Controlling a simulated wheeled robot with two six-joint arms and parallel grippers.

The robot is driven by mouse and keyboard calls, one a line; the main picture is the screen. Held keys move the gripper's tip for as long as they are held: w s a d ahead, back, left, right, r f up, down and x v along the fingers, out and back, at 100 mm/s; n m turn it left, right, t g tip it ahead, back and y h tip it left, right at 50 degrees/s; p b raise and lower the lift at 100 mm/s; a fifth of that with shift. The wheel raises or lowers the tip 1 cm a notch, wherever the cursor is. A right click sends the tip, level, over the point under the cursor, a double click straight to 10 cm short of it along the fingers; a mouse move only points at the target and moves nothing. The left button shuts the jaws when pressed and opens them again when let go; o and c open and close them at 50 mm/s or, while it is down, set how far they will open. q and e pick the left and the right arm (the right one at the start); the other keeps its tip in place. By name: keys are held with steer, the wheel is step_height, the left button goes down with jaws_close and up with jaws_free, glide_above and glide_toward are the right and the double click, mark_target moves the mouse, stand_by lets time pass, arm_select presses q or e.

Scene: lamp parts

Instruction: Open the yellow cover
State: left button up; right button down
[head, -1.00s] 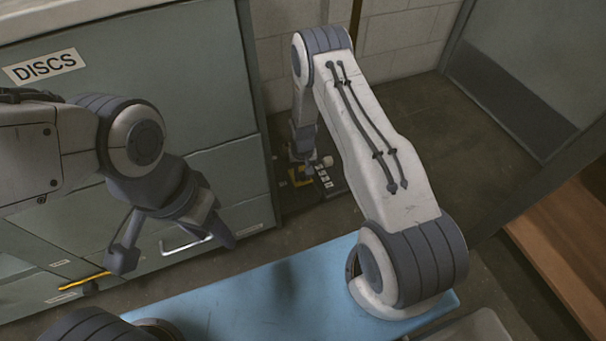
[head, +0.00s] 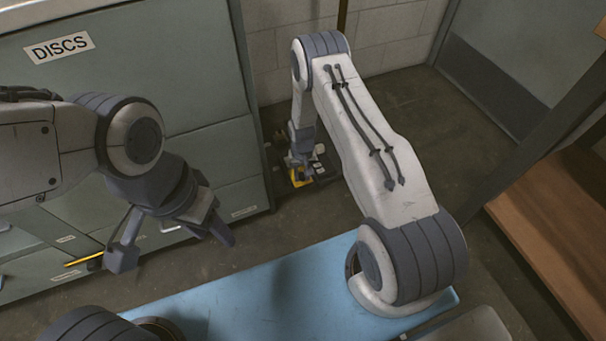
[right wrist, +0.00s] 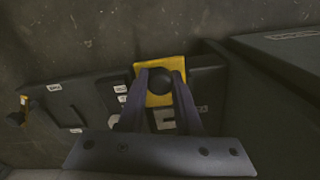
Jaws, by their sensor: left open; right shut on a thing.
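A yellow cover (right wrist: 153,97) with a round black knob (right wrist: 164,77) lies on a dark panel with white labels. My right gripper (right wrist: 161,78) is shut on the knob, one finger on each side of it. In the head view the dark panel and a bit of the yellow cover (head: 297,180) show low by the cabinet, partly hidden by my right gripper (head: 299,160). My left gripper (head: 172,246) is open and empty, in front of the cabinet and far from the cover.
A grey-green cabinet (head: 200,115) marked DISCS stands at the left. A brown wooden surface (head: 545,215) is at the right. A dark block (right wrist: 285,85) rises right of the yellow cover in the right wrist view. Bare floor (head: 400,125) lies beyond my right arm.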

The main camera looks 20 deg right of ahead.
mark_target(303, 175)
steer(key=shift+s+a, duration=0.1)
steer(key=c, duration=0.6)
jaws_free()
steer(key=shift+s, duration=0.1)
steer(key=shift+r, duration=0.15)
step_height(303, 175, up, 10)
steer(key=p, duration=0.4)
steer(key=shift+f, duration=0.25)
steer(key=shift+r+p, duration=0.35)
steer(key=shift+r, duration=0.05)
